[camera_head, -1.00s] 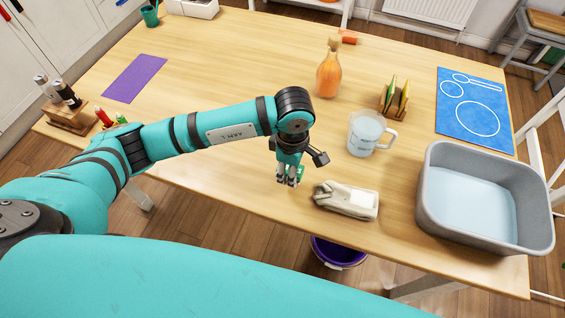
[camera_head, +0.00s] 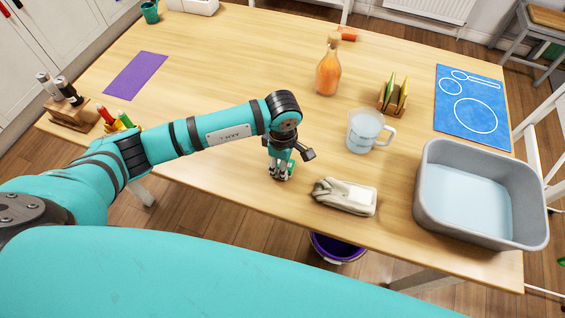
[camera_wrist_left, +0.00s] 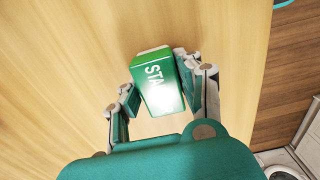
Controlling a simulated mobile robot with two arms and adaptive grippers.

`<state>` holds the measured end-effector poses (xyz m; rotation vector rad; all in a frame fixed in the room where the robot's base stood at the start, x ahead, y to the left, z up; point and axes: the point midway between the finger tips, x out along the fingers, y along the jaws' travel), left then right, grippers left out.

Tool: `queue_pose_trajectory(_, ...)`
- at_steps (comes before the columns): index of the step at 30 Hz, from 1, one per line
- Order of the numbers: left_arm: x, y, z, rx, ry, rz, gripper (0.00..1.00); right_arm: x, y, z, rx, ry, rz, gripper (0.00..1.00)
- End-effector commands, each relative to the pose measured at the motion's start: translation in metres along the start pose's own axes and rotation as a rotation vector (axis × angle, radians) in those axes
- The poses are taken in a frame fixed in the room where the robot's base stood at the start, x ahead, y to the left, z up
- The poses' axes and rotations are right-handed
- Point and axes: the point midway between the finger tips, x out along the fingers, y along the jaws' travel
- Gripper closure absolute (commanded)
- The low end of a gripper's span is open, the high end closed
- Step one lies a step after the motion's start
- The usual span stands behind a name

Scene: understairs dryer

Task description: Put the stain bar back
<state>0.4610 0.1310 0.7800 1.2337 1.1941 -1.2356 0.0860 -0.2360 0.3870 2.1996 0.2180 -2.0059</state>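The stain bar (camera_wrist_left: 162,85) is a green box with white lettering and a pale end, seen in the left wrist view between the fingers of my left gripper. In the head view a little of its green (camera_head: 291,165) shows beside the fingers. My left gripper (camera_head: 281,176) points down near the table's front edge, left of a folded beige cloth. It appears shut on the bar; the right finger lies against it, while the left finger's contact is hard to make out. I cannot tell whether the bar touches the table. My right gripper is out of view.
The beige cloth (camera_head: 345,196), a jug (camera_head: 367,131), a grey basin (camera_head: 428,200), a spray bottle (camera_head: 328,75) and a rack of sponges (camera_head: 393,94) stand to the right. A purple mat (camera_head: 135,76) lies far left. The table's middle (camera_head: 230,80) is clear.

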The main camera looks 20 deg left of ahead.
Motion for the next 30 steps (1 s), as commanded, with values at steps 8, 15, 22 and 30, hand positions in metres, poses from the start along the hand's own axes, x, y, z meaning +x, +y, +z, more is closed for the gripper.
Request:
queue_pose_trajectory(8,0.000,0.000,0.000,0.000,0.000,0.000,0.42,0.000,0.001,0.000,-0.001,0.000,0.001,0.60)
queue_pose_trajectory(15,-0.005,0.000,0.000,0.000,0.000,0.000,0.42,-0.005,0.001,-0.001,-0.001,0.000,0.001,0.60)
queue_pose_trajectory(22,-0.040,0.002,0.000,0.001,-0.001,0.007,0.42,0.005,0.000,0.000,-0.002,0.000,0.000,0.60)
queue_pose_trajectory(30,-0.096,0.001,0.000,0.001,0.000,0.005,0.42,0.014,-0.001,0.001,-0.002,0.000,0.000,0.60)
